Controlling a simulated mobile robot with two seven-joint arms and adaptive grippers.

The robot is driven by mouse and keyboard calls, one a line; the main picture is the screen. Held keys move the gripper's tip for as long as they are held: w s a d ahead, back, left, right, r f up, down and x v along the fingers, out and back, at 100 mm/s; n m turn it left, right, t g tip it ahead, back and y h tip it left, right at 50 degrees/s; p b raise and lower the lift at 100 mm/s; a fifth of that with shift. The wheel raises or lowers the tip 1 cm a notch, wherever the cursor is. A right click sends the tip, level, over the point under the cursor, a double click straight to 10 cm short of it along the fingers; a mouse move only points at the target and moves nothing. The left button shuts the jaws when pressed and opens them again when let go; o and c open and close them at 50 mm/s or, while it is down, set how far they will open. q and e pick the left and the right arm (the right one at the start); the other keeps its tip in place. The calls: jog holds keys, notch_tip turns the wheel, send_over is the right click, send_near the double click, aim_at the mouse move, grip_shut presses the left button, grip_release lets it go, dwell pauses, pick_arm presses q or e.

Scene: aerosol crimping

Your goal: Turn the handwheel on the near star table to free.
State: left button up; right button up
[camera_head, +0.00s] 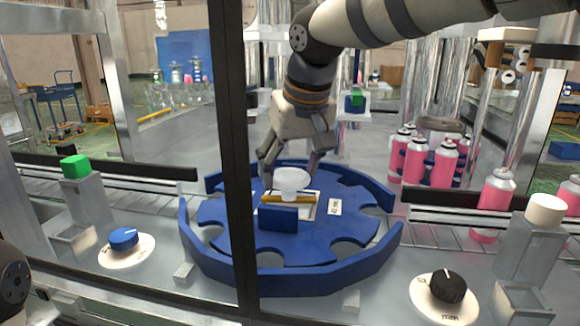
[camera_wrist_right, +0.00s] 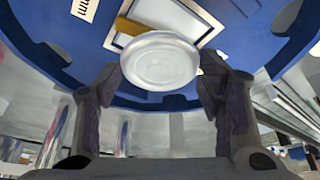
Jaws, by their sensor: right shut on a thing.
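The near star table (camera_head: 325,248) is a blue round plate with scalloped pockets and a raised rim. A white round handwheel (camera_head: 291,184) stands near its middle, and it also shows in the right wrist view (camera_wrist_right: 160,62). My right gripper (camera_head: 291,172) reaches down from above and is shut on the handwheel, with one finger on each side. The fingers also show in the wrist view (camera_wrist_right: 161,85). A yellow bar (camera_head: 272,198) lies under the handwheel, over a pale-framed plate. A small white label (camera_head: 335,207) sits to the right; its lettering is too small to read. My left gripper is not in view.
A dark upright frame post (camera_head: 236,150) crosses in front of the table's left part. A blue knob (camera_head: 123,239) and a black knob (camera_head: 447,287) sit on the front panel. Several pink cans (camera_head: 442,162) stand at the right. A green button (camera_head: 75,166) is at the left.

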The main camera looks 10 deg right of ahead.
jog(key=n, duration=0.2)
jog(key=n+y, duration=0.1)
jog(key=n, duration=0.1)
jog(key=shift+w+d+g+y, duration=0.1)
jog(key=shift+g+y, duration=0.2)
jog(key=shift+n+g+y, duration=0.4)
jog(key=shift+n+y, duration=0.1)
jog(key=shift+n, duration=1.1)
jog(key=o, duration=1.1)
jog(key=shift+o, duration=0.2)
jog(key=v, duration=1.2)
jog(key=shift+w, duration=0.15)
